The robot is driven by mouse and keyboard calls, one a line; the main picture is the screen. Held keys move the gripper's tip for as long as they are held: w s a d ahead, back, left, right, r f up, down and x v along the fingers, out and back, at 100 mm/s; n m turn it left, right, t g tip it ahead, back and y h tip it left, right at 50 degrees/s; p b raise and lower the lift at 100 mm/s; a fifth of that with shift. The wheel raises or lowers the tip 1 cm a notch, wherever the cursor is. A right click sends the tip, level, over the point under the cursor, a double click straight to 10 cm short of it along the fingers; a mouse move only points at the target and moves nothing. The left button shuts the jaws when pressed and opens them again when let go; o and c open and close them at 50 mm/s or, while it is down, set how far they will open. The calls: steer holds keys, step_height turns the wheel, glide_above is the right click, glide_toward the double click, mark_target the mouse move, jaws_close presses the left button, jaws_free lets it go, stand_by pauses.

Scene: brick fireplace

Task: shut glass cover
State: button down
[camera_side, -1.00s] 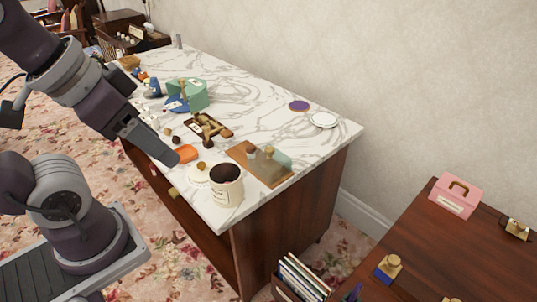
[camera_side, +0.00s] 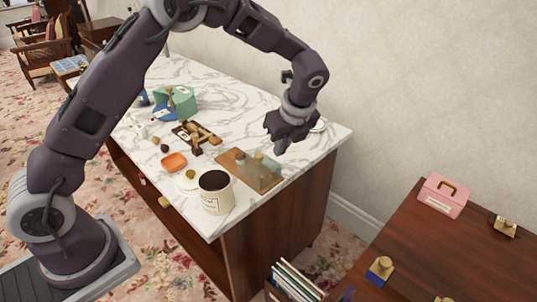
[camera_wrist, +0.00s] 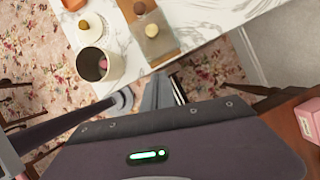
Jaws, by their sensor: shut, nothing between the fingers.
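The glass cover (camera_side: 268,166) shows as a clear, faintly greenish pane at a wooden board (camera_side: 235,167) on the marble top. Its exact angle is hard to make out. A small round tan item (camera_side: 258,156) shows at the board. The wrist view also shows the board (camera_wrist: 165,48) and a pale see-through square on it. My gripper (camera_side: 281,148) is shut and empty. It is above the right end of the worktop, just beyond the board on the wall side, apart from the cover as far as I can tell.
A cream canister (camera_side: 215,198) stands at the near corner, with its round lid (camera_side: 187,184) and an orange dish (camera_side: 174,162) beside it. A white plate (camera_side: 319,125) lies behind my gripper. A wooden rack (camera_side: 197,137) stands further left. Bare marble lies along the wall.

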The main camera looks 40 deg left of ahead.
glide_toward(264, 168)
step_height(264, 168, down, 4)
steer(key=d, duration=0.2)
steer(key=a, duration=0.3)
steer(key=shift+w+a+f, duration=0.2)
steer(key=shift+a+f, duration=0.15)
steer(key=shift+a, duration=0.05)
steer(key=shift+w+a, duration=0.1)
steer(key=shift+a, duration=0.35)
